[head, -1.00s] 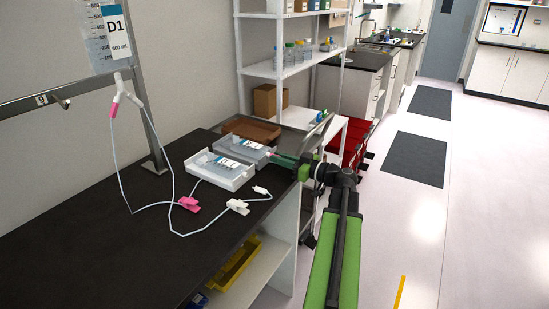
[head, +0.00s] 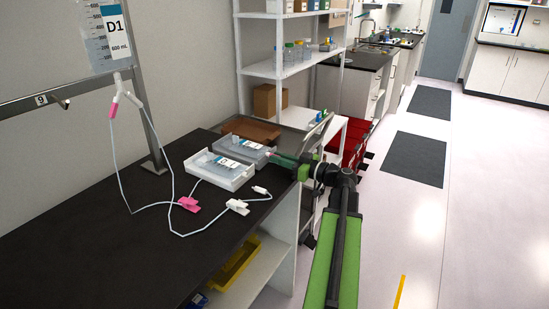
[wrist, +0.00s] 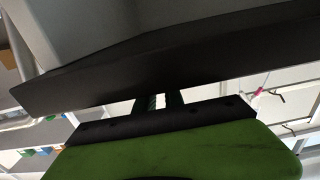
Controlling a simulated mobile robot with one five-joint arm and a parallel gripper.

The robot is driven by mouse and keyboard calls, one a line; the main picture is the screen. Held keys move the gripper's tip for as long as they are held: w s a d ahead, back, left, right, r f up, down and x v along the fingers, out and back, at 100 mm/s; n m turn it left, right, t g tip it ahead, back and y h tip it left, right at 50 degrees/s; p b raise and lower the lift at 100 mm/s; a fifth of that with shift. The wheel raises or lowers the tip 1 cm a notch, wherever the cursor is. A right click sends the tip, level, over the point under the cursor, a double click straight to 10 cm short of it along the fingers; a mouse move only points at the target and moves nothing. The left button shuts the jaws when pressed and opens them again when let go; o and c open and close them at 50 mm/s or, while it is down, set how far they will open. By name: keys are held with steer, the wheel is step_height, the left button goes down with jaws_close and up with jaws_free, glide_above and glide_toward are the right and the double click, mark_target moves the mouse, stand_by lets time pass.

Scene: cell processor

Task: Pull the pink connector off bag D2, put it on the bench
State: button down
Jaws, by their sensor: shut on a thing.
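Two clear bags with blue-and-white labels lie in white trays on the dark bench (head: 90,235). The labels are too small to read, so I cannot tell for sure which bag is D2. The rear bag (head: 236,146) has a small pink connector (head: 267,153) at its right end. My gripper (head: 274,157) reaches in from the right at that end and is shut on the pink connector. In the wrist view the fingers (wrist: 160,102) show under a dark slab edge, and their tips are hidden.
Bag D1 (head: 114,40) hangs from a rail at the left, with white tubing running down. A pink clamp (head: 188,204) and a white clamp (head: 237,206) lie on the bench. A brown tray (head: 250,130) is behind the bags. The bench's front left is clear.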

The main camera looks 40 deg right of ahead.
mark_target(289, 170)
steer(key=shift+s, duration=0.2)
steer(key=shift+s+d, duration=0.15)
steer(key=shift+s, duration=0.25)
steer(key=shift+s, duration=0.1)
steer(key=shift+v, duration=0.9)
steer(key=shift+s+d, duration=0.1)
steer(key=shift+s, duration=0.1)
steer(key=shift+f+b, duration=1.2)
steer(key=c, duration=1.4)
jaws_free()
steer(key=shift+o, duration=0.2)
steer(key=shift+s, duration=0.1)
